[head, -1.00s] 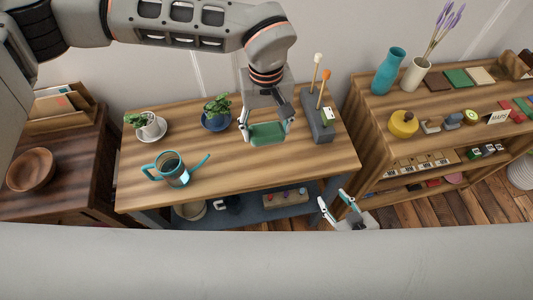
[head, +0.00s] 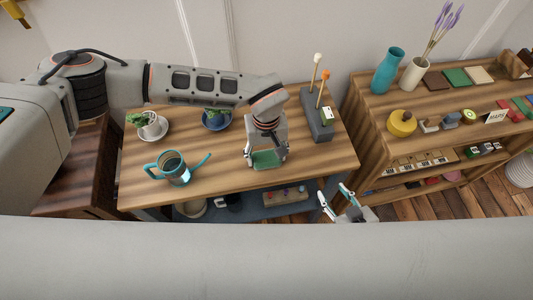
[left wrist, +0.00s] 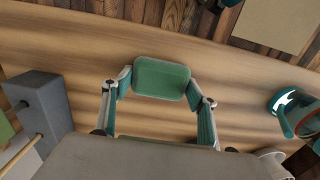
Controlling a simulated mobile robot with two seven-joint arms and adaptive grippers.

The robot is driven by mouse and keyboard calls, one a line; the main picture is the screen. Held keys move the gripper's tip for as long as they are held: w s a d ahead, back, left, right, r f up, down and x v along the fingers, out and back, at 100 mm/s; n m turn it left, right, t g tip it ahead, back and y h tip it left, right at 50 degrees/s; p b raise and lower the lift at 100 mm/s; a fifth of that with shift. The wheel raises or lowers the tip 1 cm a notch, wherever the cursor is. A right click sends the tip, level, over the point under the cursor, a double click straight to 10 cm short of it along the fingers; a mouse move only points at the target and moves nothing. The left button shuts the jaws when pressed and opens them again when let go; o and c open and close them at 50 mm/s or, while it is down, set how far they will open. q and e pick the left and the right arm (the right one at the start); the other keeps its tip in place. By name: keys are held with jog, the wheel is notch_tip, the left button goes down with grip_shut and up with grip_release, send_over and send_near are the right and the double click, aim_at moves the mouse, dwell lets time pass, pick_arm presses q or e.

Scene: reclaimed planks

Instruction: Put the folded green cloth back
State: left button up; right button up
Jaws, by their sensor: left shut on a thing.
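The folded green cloth (head: 266,160) is a small flat green pad with rounded corners. My left gripper (head: 266,155) is shut on it over the front part of the wooden table (head: 230,178). In the left wrist view the cloth (left wrist: 161,78) sits between the two fingertips, with the table's planks below. I cannot tell whether it touches the table top. My right gripper (head: 337,199) is open and empty, low in front of the gap between table and shelf.
A teal watering can (head: 173,168) and two potted plants (head: 149,127) (head: 216,118) stand left on the table. A grey block with two sticks (head: 317,116) stands at the right. The shelf (head: 380,118) holds vases, a yellow pot and brown, green and cream squares (head: 457,77).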

aim_at(266, 156)
pick_arm(q)
jog(key=shift+f, duration=0.1)
jog(key=o, duration=1.1)
jog(key=shift+r, duration=0.25)
notch_tip(266, 156, up, 12)
jog(key=b, duration=0.1)
jog(key=shift+b, duration=0.3)
jog(key=shift+w+f, duration=0.1)
